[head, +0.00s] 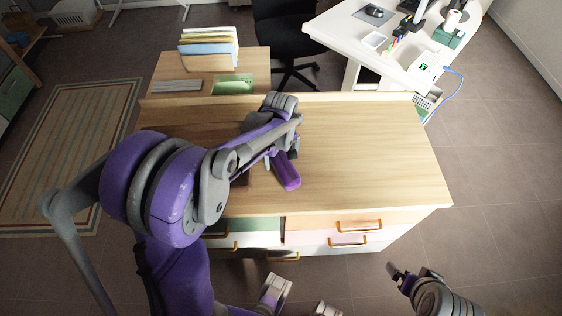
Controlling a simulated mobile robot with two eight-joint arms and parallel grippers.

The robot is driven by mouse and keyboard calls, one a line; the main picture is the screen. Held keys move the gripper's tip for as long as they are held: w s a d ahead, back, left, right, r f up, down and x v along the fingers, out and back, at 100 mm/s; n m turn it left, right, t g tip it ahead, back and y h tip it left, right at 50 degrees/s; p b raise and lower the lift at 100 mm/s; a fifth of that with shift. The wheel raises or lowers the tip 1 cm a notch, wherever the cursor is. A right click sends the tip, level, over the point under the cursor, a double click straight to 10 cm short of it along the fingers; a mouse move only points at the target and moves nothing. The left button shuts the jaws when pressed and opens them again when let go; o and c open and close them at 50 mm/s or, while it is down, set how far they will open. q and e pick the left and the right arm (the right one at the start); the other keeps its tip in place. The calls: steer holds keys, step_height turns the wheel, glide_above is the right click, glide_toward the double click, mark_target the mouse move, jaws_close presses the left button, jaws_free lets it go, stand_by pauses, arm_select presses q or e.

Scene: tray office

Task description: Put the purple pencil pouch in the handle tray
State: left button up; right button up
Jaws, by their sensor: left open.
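The purple pencil pouch (287,173) appears to be the long, rounded purple piece on the wooden cabinet top, near its middle. Part of it is hidden by my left arm. My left gripper (268,162) is open, just left of the pouch and low over the top; its fingertips are mostly hidden, so I cannot tell whether they touch the pouch. A dark brown patch (240,175) shows behind my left forearm; I cannot tell whether it is the handle tray or shadow. My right gripper (397,271) is low at the right, in front of the cabinet and away from the pouch.
The right half of the wooden top (370,150) is clear. Drawers with orange handles (358,227) face me. Behind stands a lower side table with upright folders (208,50), a grey keyboard-like item (177,86) and a green item (233,84). A white desk (350,30) is at the back right.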

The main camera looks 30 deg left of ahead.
arm_select(q)
steer(key=shift+c, duration=0.3)
jaws_close()
stand_by(0.3)
